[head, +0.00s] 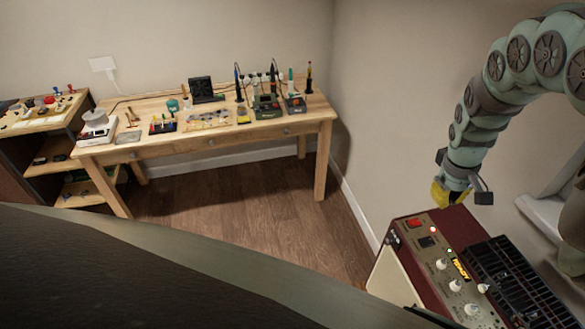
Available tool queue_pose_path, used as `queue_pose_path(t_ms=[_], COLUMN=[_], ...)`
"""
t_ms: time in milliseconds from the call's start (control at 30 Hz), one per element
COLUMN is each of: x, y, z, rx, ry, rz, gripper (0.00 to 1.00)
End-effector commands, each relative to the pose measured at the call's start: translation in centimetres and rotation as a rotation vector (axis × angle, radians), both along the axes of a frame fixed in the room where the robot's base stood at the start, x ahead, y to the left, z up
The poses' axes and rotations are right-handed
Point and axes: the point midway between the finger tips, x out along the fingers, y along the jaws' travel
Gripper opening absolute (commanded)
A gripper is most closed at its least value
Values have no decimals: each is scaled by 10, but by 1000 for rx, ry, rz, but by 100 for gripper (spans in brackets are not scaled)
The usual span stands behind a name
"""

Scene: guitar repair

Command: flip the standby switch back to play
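A dark red amplifier (455,217) stands at the lower right, with a brownish control panel on top. The panel has a red switch (414,223), a black switch (427,243), small lights and several pale knobs. Which switch is the standby switch, and which way it is set, is too small to read. My gripper (441,196), with yellow at its end, hangs from the arm just behind the amplifier's far edge and appears above it, apart from the switches. Its fingers are too small and partly hidden, so their opening cannot be told.
A black slatted grille (510,285) lies beside the panel. A wooden workbench (290,131) with soldering stations and small tools stands at the back wall. A shelf unit (65,128) stands at the left. Wooden floor (240,190) is clear in front of the bench.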

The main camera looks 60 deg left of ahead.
Motion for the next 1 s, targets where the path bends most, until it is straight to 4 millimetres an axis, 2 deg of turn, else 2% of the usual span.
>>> queue_pose_path(t_ms=[300,333,400,633,1000], x=[0,0,0,5,-3], y=[-1,-1,-1,0,2], z=[1,1,0,-3,-5], rx=[0,0,0,4,0], ry=[1,1,0,-11,0], rz=[-2,-2,-2,-6,-2], gripper=[0,8,0,0,0])
